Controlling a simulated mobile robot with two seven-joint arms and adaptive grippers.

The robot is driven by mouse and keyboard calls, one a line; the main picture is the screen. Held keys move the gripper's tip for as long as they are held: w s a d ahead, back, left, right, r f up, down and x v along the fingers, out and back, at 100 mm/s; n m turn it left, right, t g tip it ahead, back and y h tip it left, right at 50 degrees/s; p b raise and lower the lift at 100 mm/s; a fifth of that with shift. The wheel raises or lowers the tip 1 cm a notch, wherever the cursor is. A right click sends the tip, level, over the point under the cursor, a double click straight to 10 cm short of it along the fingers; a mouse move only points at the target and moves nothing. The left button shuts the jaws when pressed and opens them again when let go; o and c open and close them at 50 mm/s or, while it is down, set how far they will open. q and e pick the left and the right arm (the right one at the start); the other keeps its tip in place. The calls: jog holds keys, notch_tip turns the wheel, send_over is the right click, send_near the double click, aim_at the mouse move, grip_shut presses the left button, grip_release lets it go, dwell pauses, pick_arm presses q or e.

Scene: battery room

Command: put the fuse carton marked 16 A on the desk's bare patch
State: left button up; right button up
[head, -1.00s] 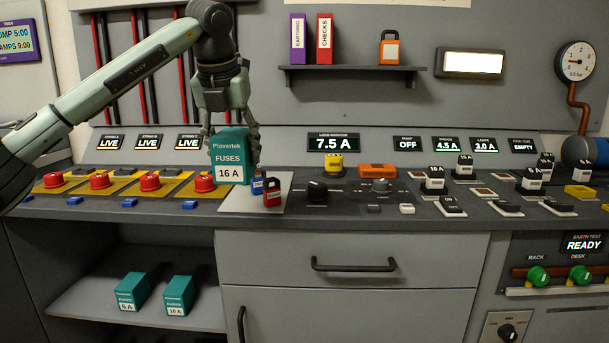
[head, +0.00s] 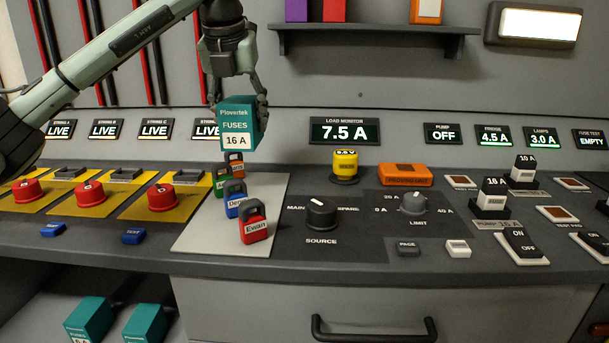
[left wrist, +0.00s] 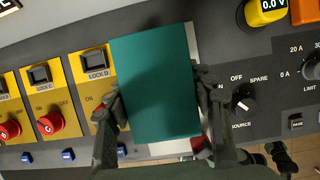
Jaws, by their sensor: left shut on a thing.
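The teal fuse carton marked 16 A (head: 235,127) hangs upright in my left gripper (head: 241,105), label toward the head camera. It is above the back of a pale grey patch (head: 200,232) on the desk. In the left wrist view the carton's plain teal side (left wrist: 155,80) fills the space between my fingers and hides much of the patch. Several padlocks stand in a row on the patch: orange (head: 235,168), green (head: 221,183), blue (head: 236,203) and red, marked Ewan (head: 254,229). A dark part at the lower right looks like my right gripper (left wrist: 281,158); its jaws are unclear.
Red buttons on yellow plates (head: 162,197) lie left of the patch. The source knob (head: 321,213) and a yellow device (head: 345,165) are to its right. Two teal cartons (head: 90,318) stand on the shelf below. A wall shelf (head: 375,30) is above.

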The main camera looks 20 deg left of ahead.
pick_arm(q)
jog(key=w+d+f, duration=0.1)
jog(key=d+f, duration=0.1)
jog(key=d, duration=0.1)
jog(key=w+d+f+p, duration=0.1)
jog(key=w+d+f, duration=0.1)
jog(key=d, duration=0.2)
jog(key=w+d+f, duration=0.1)
jog(key=d+f, duration=0.1)
jog(key=d, duration=0.1)
jog(key=shift+w+d+f, duration=0.15)
jog(key=shift+d+f, duration=0.1)
notch_tip(320, 180, down, 4)
jog(key=shift+r+p, duration=0.15)
jog(key=shift+p, duration=0.3)
jog(key=shift+f, duration=0.2)
pick_arm(e)
jog(key=f, duration=0.4)
jog(key=shift+s+f, duration=0.4)
pick_arm(q)
jog(key=shift+f, duration=0.1)
pick_arm(e)
jog(key=shift+r, duration=0.1)
